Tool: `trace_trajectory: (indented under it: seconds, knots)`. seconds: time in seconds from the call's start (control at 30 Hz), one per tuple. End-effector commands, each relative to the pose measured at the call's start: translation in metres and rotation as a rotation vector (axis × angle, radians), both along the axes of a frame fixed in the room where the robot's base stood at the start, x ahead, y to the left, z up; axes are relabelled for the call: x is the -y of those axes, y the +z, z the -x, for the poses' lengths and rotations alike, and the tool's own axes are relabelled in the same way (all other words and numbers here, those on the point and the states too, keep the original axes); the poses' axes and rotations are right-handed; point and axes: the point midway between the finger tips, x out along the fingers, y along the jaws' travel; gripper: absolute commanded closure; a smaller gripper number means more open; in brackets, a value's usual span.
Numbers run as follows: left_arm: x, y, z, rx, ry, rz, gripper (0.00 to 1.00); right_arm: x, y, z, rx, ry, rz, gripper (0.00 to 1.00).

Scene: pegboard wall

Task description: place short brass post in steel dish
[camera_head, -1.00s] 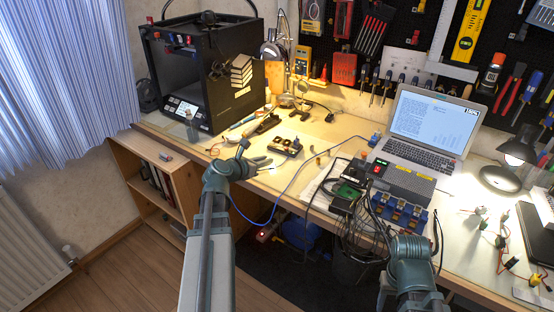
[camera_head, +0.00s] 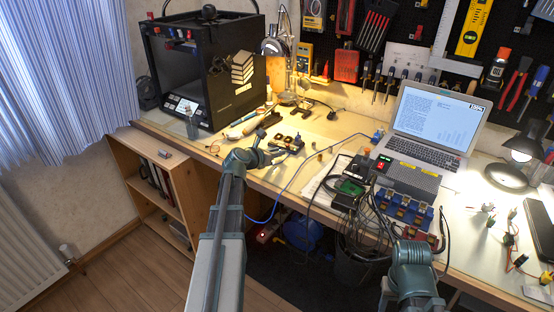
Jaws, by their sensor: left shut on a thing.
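My left gripper (camera_head: 268,153) is over the front part of the workbench, left of the middle. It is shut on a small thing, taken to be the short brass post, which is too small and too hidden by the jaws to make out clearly. I cannot make out the steel dish with certainty; the gripper and wrist cover part of the bench there. A small brass-coloured piece (camera_head: 319,156) stands on the bench to the right of the gripper. My right arm is at the lower right, and its jaws do not show.
A dark holder with round parts (camera_head: 290,142) lies just behind the left gripper. A black 3D printer (camera_head: 232,80) stands at the back left. The laptop (camera_head: 430,130) and a power supply (camera_head: 405,176) fill the right side.

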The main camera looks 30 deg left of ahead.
Motion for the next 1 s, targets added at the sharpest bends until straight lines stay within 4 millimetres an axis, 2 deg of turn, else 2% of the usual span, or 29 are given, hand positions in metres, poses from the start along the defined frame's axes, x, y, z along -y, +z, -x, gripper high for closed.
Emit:
trace_trajectory:
  seconds: [0.03,0.43,0.47,0.6,0.63,1.0]
  knots:
    - [-0.0001,-0.0095,0.0,0.0,0.0,0.0,1.0,0.0,-0.0096,0.0,0.0,0.0,0.0,0.5]
    - [-0.0002,-0.0112,0.0001,0.0,0.0,0.0,1.0,0.0,-0.0113,0.0,0.0,0.0,0.0,0.5]
    - [-0.0002,-0.0111,0.0001,0.0,0.0,0.0,0.8,0.0,-0.0111,-0.0001,0.0,0.0,0.0,0.5]
    - [-0.0001,-0.0098,0.0001,0.0,0.0,0.0,0.55,0.0,-0.0099,0.0,0.0,0.0,0.0,0.5]
    - [-0.0001,-0.0098,0.0001,0.0,0.0,0.0,0.52,0.0,-0.0099,0.0,0.0,0.0,0.0,0.5]
    - [0.0,-0.0041,0.0019,0.0,0.0,0.0,0.52,0.0,-0.0041,-0.0001,0.0,0.0,0.0,0.5]
